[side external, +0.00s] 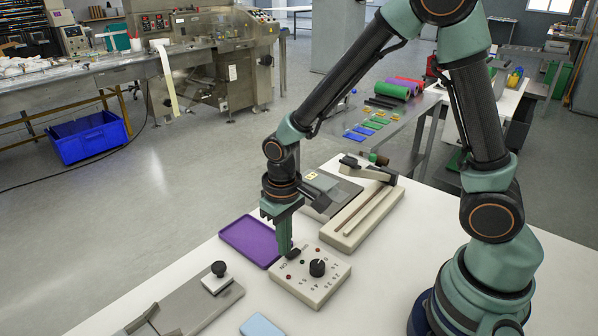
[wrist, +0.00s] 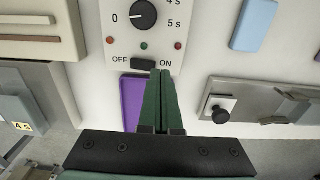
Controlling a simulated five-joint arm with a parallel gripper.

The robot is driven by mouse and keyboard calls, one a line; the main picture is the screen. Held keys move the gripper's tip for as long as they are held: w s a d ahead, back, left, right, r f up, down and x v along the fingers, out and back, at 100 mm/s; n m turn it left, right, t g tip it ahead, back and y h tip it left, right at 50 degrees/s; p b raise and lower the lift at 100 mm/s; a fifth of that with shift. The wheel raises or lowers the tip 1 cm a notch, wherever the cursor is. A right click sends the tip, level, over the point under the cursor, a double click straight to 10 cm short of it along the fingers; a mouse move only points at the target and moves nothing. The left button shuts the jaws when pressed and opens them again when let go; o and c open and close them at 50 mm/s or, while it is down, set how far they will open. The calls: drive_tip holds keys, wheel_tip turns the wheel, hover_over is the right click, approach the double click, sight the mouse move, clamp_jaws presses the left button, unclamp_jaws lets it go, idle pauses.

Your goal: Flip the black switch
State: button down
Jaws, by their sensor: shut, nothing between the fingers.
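The black switch (wrist: 143,64) sits at the near edge of a pale control box (side external: 325,277), between the printed words OFF and ON. My gripper (wrist: 164,74) is shut and empty, with its green fingertips close to the ON end of the switch. In the side view my gripper (side external: 287,254) points down at the box's edge, and its tips largely hide the switch. I cannot tell whether they touch it. A black dial (wrist: 143,15) on the same box has its pointer towards 0. Red and green lamps lie between the dial and switch.
A purple tray (side external: 238,238) lies beside the box. A beige sealer (side external: 362,219) stands behind it. A metal plate with a black-knobbed slider (side external: 218,277) is at the front left, and a light blue block (side external: 262,326) is at the front. White table is bare between them.

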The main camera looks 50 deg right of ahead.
drive_tip(key=shift+f, duration=1.05)
drive_tip(key=shift+r, duration=3.05)
drive_tip(key=shift+r, duration=0.1)
wheel_tip(320, 180, up, 8)
drive_tip(key=t, duration=0.3)
hover_over(301, 257)
drive_tip(key=s+d+r+t, duration=0.2)
drive_tip(key=s+d+r, duration=0.2)
drive_tip(key=r, duration=0.3)
drive_tip(key=shift+s+t, duration=0.15)
drive_tip(key=shift+t, duration=0.15)
